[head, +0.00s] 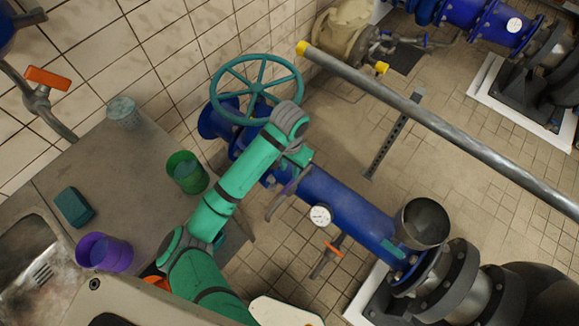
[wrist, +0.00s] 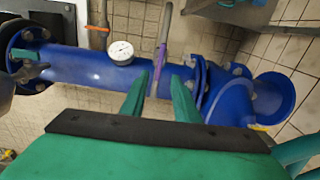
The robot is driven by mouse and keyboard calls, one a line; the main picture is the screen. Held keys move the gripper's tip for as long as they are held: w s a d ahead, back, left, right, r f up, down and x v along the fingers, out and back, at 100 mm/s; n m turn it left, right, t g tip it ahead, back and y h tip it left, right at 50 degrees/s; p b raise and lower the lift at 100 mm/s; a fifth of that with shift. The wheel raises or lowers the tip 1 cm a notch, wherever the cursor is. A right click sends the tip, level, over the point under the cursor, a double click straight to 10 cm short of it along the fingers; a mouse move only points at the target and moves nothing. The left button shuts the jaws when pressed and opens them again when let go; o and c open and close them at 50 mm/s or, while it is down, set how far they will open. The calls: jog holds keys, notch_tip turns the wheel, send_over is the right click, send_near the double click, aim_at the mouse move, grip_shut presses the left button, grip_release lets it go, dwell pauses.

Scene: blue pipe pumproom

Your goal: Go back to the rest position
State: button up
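My gripper (head: 296,168) is at the end of my green arm, above the blue pipe (head: 345,208) in the head view. In the wrist view my gripper (wrist: 158,92) has its two green fingers apart. A thin purple lever (wrist: 161,55) shows in the gap between the fingers, with space on both sides. It also shows in the head view (head: 289,187), just below the gripper. Nothing is held. Whether a finger touches the lever or pipe, I cannot tell.
A teal handwheel (head: 257,88) stands close to my arm. A round gauge (head: 320,215) and an orange-handled valve (head: 333,249) are on the pipe. A grey rail (head: 430,120) crosses at right. The counter (head: 130,165) holds a green cup (head: 187,172), purple cup (head: 104,253) and sponge (head: 74,207).

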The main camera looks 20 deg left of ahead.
jog(key=w+d+r+n+t+h, duration=0.1)
jog(key=w+d+r+t+h, duration=0.2)
jog(key=d, duration=0.8)
jog(key=w+d+r+n+t+h, duration=0.2)
jog(key=w+d+r+t, duration=0.15)
jog(key=d, duration=0.65)
jog(key=w+d+r+n+t+h, duration=0.1)
jog(key=w+d+r+t+h, duration=0.3)
jog(key=d, duration=0.7)
jog(key=s+a+f+n+t+y, duration=0.1)
jog(key=s+a+f+y, duration=0.2)
jog(key=s, duration=0.5)
jog(key=s+a+f+n+t+y, duration=0.2)
jog(key=s+a, duration=0.1)
jog(key=s, duration=0.4)
jog(key=s+a+f+n+t+y, duration=0.1)
jog(key=s+a+f+y, duration=0.15)
jog(key=s, duration=0.55)
jog(key=s+a+r+m, duration=0.2)
jog(key=s+a, duration=0.2)
jog(key=s, duration=0.3)
jog(key=s+a+r+m+y, duration=0.1)
jog(key=s+a+r+m, duration=0.1)
jog(key=s+a, duration=0.3)
jog(key=s+r+t, duration=0.1)
jog(key=s, duration=0.2)
jog(key=shift+a, duration=0.3)
